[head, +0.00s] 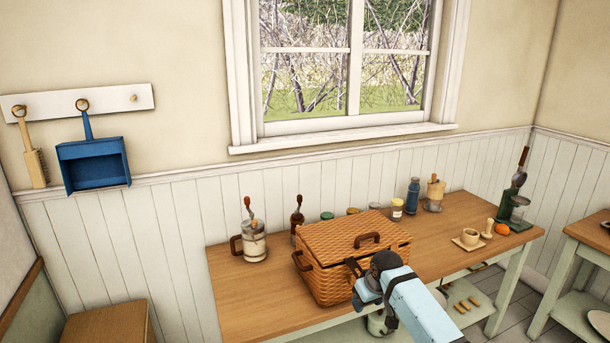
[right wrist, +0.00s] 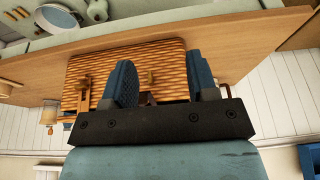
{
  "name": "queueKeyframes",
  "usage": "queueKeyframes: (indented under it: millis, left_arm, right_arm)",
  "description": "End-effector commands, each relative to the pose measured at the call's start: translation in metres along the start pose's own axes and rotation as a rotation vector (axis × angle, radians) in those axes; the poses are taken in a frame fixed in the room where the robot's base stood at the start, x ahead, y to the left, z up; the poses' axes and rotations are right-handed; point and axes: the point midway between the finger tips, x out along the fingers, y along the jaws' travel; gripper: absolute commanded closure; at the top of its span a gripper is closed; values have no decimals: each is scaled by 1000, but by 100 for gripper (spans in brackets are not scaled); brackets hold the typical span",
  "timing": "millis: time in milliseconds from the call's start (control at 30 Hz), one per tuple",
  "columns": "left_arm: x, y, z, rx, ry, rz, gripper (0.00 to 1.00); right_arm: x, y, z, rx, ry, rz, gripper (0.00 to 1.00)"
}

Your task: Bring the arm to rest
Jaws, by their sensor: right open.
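My right arm comes in from the lower right of the head view. Its gripper (head: 358,270) is in front of the right side of a wicker basket (head: 330,278), and I cannot tell whether it touches it. In the right wrist view the two blue fingers of my right gripper (right wrist: 165,75) stand apart, with nothing held between them. The basket (right wrist: 152,62) fills the view behind the fingers. Its lid looks closed, with a brown handle on top. My left gripper is in neither view.
The basket stands on a wooden table (head: 235,300). A jar (head: 254,246) with a red-handled tool is to its left. A blue dustpan (head: 95,165) hangs on the wall.

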Motion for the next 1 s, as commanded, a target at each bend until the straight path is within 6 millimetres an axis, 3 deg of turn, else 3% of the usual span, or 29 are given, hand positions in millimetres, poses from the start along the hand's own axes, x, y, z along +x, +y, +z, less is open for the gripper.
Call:
queueKeyframes:
  millis: [33,200,433,567,700,800,1000]
  left_arm:
    - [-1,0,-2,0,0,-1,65]
    - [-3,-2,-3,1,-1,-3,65]
    - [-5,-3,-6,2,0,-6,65]
    - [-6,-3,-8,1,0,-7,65]
    - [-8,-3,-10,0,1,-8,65]
    - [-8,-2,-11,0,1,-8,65]
    - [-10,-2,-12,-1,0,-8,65]
  right_arm:
    - [20,-11,27,2,29,-7,47]
    - [63,-42,104,12,152,-13,47]
    - [81,-83,213,38,318,-10,47]
    - [70,-104,273,55,410,-1,47]
    - [45,-124,334,70,507,16,47]
    - [22,-134,368,77,568,30,47]
    - [-13,-146,406,81,647,50,47]
